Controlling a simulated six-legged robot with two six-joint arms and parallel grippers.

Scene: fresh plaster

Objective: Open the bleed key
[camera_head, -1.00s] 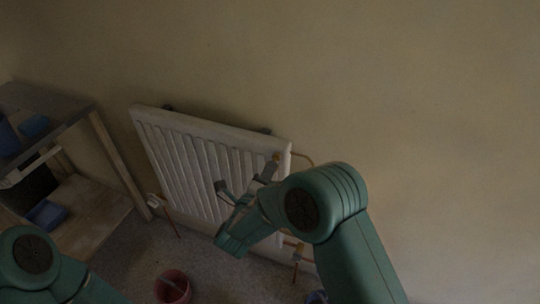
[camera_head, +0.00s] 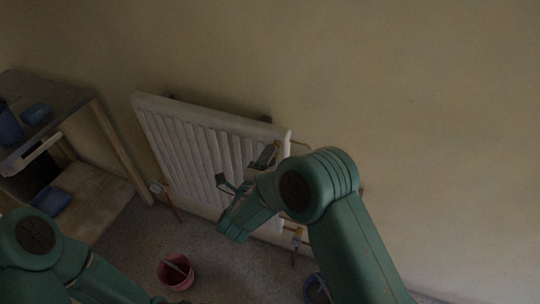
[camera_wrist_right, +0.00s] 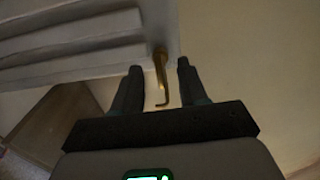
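The bleed key, a thin brass rod with a bent end (camera_wrist_right: 161,75), sticks out from the edge of the white radiator (camera_wrist_right: 75,45) in the right wrist view. My right gripper (camera_wrist_right: 159,69) is open, with one finger on each side of the key and a visible gap to both. In the head view the right gripper (camera_head: 245,167) is at the upper right part of the radiator (camera_head: 180,150); I cannot make out the key there.
A wooden shelf unit (camera_head: 100,130) with blue containers (camera_head: 50,203) stands left of the radiator. A red bucket (camera_head: 176,272) is on the floor in front, and a darker bucket (camera_head: 315,290) is partly hidden by my right arm. The wall on the right is bare.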

